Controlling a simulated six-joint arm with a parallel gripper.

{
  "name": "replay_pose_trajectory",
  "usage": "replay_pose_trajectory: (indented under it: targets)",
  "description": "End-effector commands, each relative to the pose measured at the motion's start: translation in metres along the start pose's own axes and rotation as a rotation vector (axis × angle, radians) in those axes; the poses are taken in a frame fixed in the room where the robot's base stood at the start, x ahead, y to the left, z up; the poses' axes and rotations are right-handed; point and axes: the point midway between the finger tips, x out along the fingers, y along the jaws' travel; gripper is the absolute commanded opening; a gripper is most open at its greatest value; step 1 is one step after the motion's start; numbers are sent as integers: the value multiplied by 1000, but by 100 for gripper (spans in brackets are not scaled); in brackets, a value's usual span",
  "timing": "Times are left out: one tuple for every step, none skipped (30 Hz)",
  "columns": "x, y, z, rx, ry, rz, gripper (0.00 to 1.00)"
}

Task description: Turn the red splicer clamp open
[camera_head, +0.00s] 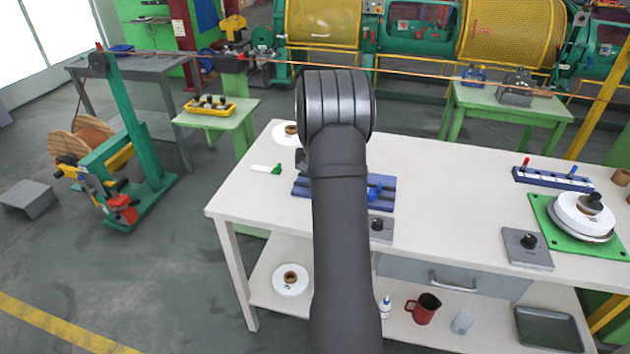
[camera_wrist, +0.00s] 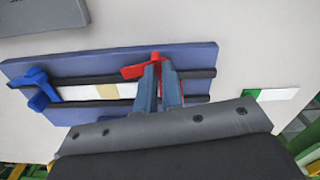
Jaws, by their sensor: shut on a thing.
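The red splicer clamp (camera_wrist: 135,70) sits on the blue splicer board (camera_wrist: 205,57), toward its right end in the wrist view. My gripper (camera_wrist: 157,72) is shut on the red clamp, with both fingertips at its upright part. The clamp's red lever points left in that view. A blue clamp (camera_wrist: 41,92) stands at the board's left end. A white strip with a tan patch (camera_wrist: 107,91) lies between two dark rails. In the head view my arm hides much of the blue board (camera_head: 301,186) and all of the red clamp.
The board lies on a white workbench (camera_head: 440,185). A green-and-white tool (camera_head: 268,169) lies left of the board. A grey box with a knob (camera_head: 381,228) stands at the bench front, and a blue rack (camera_head: 552,179) at the right. The bench middle right is clear.

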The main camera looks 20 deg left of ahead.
Motion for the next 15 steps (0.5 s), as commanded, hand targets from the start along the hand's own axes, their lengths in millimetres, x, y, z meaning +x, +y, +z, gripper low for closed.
replay_pose_trajectory:
  targets:
    - [-1,0,-1,31,3,-1,0]
    - [-1,0,-1,50,3,-1,0]
    - [-1,0,-1,74,3,-1,0]
    - [-1,0,-1,89,3,-1,0]
    - [-1,0,-1,105,3,-1,0]
    - [-1,0,-1,123,3,-1,0]
    - [-1,0,-1,136,3,-1,0]
    - [-1,0,-1,146,3,-1,0]
    - [-1,0,-1,161,3,-1,0]
    - [-1,0,-1,169,3,-1,0]
    - [-1,0,-1,177,3,-1,0]
    - [-1,0,-1,186,3,-1,0]
    - [-1,0,-1,192,3,-1,0]
    - [-1,0,-1,197,3,-1,0]
    - [-1,0,-1,201,3,-1,0]
